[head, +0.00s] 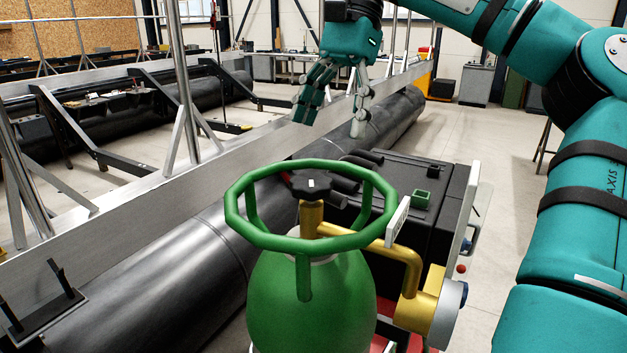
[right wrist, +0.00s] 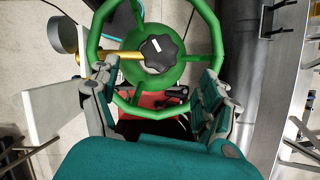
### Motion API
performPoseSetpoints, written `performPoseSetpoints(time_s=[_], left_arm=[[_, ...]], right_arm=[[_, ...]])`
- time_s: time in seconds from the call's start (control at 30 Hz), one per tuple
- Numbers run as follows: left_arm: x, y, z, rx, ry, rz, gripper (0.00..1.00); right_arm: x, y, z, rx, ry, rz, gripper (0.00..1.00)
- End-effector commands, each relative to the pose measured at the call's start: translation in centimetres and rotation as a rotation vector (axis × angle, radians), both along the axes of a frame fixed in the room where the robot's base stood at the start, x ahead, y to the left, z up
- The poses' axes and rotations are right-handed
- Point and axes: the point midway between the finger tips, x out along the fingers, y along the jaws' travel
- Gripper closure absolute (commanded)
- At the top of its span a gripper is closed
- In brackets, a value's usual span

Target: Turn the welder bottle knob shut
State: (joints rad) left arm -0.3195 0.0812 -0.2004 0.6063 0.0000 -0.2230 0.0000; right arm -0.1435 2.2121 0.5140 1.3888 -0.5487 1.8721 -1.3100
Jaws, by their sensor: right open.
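The welder bottle (head: 310,300) is green and stands upright in the lower middle of the head view, with a green ring guard (head: 233,212) around its top. The black lobed knob (head: 311,184) with a white mark sits inside the ring on a brass valve (head: 312,217). The knob also shows in the right wrist view (right wrist: 159,54), beyond the fingers. My right gripper (head: 333,122) is open and empty, pointing down and apart from the knob. In the right wrist view its fingers (right wrist: 158,95) are spread to either side, with the knob between and beyond them. My left gripper is not seen.
A black welder box (head: 405,195) stands just behind the bottle at the right. A brass pipe leads to a regulator (head: 432,305) at the bottle's right. A long black pontoon float (head: 190,262) and metal rail run along the left. Floor at the right is partly clear.

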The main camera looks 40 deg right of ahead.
Motion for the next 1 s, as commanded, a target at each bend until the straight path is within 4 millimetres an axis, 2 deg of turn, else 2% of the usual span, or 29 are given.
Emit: performPoseSetpoints(time_s=[0.1,0.2,0.3,0.53,0.83,1.0], left_arm=[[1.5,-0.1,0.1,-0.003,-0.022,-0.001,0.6],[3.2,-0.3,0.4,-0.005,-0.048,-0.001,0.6],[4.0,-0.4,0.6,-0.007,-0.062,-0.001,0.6],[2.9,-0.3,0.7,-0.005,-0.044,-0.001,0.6],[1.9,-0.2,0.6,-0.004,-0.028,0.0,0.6],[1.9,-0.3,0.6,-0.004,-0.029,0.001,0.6]], right_arm=[[-0.1,1.0,-2.5,0.001,0.001,0.004,0.2],[-0.1,1.7,-4.2,0.001,0.002,0.003,0.2],[-0.1,2.4,-5.6,0.001,0.0,0.002,0.2],[-0.1,3.1,-7.5,0.0,0.0,0.0,0.2],[-0.1,3.2,-7.7,0.0,0.0,0.0,0.2],[-0.1,3.2,-7.7,0.0,0.0,0.0,0.43]])
